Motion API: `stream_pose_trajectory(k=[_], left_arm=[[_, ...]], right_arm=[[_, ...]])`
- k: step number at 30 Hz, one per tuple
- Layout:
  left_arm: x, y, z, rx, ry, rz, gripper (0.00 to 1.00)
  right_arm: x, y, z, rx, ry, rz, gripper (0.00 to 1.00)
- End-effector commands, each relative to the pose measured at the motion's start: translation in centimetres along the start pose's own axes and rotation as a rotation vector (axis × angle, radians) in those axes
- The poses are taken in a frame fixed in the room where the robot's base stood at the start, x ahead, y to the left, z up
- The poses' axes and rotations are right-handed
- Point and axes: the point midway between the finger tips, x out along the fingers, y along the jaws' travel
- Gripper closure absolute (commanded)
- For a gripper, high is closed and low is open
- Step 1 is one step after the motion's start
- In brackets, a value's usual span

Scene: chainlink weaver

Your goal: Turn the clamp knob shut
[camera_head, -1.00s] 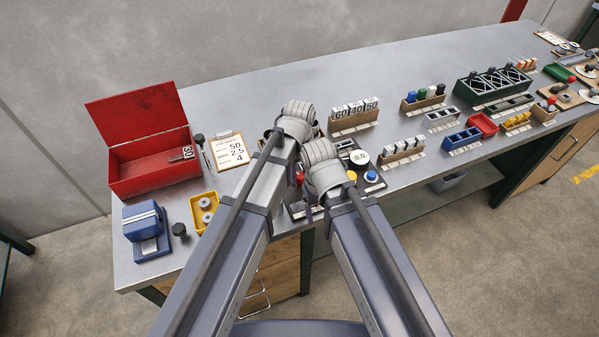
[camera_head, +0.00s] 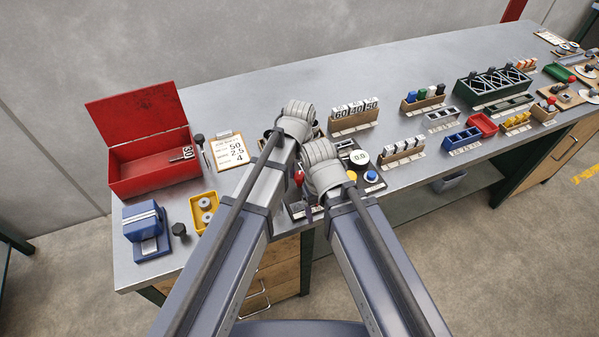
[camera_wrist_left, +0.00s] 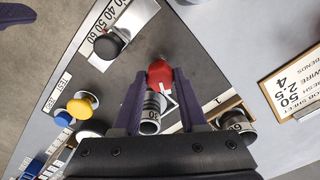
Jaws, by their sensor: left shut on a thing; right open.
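The red clamp knob (camera_wrist_left: 160,73) with a white pointer mark shows in the left wrist view, between the fingertips of my left gripper (camera_wrist_left: 160,80). The fingers are closed on it. A grey cylinder marked 30 (camera_wrist_left: 150,118) stands between the fingers, nearer the wrist camera. In the head view a red part (camera_head: 299,178) shows between my two wrists, on the dark fixture. There my left gripper is hidden under its own wrist.
A black knob with a number scale (camera_wrist_left: 109,45), a yellow button (camera_wrist_left: 82,105) and a blue button (camera_wrist_left: 63,119) are close by. The job sheet (camera_head: 229,150), red box (camera_head: 150,178) and yellow tray (camera_head: 204,213) lie left. Label racks (camera_head: 353,125) stand right.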

Motion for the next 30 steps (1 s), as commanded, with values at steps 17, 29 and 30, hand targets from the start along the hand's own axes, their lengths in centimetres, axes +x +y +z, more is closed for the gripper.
stream_pose_trajectory(k=[17,29,30], left_arm=[[0.06,0.04,0.15,0.421,-0.003,0.001,1.00],[0.07,0.04,0.17,0.515,-0.003,0.002,1.00],[0.07,0.04,0.18,0.517,-0.003,0.002,1.00]], right_arm=[[0.06,-0.01,0.00,0.000,0.000,0.000,0.21],[0.07,-0.01,0.00,0.000,0.000,0.000,0.21],[0.07,-0.01,0.00,0.000,0.000,0.000,0.21]])
